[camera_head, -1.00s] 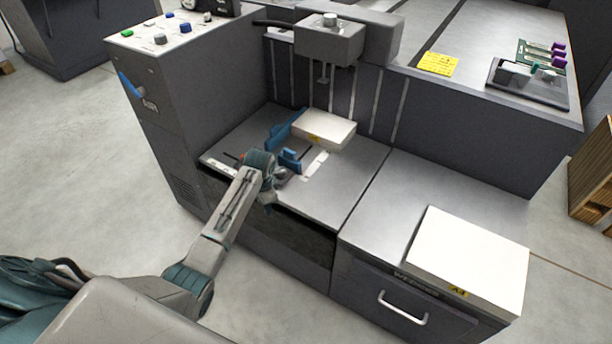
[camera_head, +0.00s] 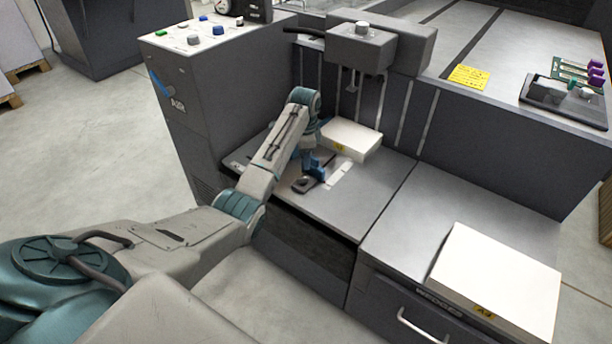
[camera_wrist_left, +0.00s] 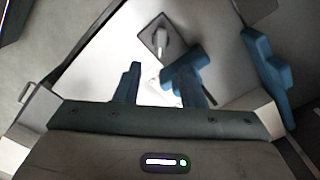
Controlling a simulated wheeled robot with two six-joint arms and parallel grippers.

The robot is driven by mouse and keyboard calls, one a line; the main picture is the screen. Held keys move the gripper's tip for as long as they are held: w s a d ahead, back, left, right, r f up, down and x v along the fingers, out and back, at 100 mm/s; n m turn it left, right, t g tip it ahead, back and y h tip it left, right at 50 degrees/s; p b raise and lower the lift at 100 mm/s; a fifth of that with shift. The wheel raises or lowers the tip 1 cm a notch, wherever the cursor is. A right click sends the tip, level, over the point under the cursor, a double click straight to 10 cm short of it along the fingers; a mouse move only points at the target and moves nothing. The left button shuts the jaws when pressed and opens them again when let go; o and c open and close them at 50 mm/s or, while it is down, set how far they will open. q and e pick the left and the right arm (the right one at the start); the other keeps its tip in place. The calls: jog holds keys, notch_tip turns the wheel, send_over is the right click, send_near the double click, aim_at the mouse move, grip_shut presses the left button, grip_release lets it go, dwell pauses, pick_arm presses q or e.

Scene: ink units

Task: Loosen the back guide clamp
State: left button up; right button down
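My left gripper (camera_head: 312,152) points down over the feeder table, beside the paper stack (camera_head: 351,139). In the head view its fingers are hard to tell from the blue guide (camera_head: 318,168) below it. In the left wrist view, the gripper (camera_wrist_left: 160,80) appears open, with a gap between its fingers. Beyond them is a dark plate with a small grey clamp lever (camera_wrist_left: 163,40), apart from the fingers. Another blue guide part (camera_wrist_left: 266,75) stands at the right. The dark clamp plate (camera_head: 304,185) also shows in the head view. My right gripper is not in view.
A feeder head (camera_head: 361,50) overhangs the stack from behind. A control cabinet (camera_head: 205,95) with buttons rises at the left. A second white stack (camera_head: 497,285) lies on the right-hand table. The feeder table's front right part is clear.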

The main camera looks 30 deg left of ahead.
aim_at(305, 177)
pick_arm(q)
notch_tip(305, 177, down, 8)
jog(key=shift+r+b, duration=0.15)
jog(key=shift+b, duration=0.45)
grip_shut()
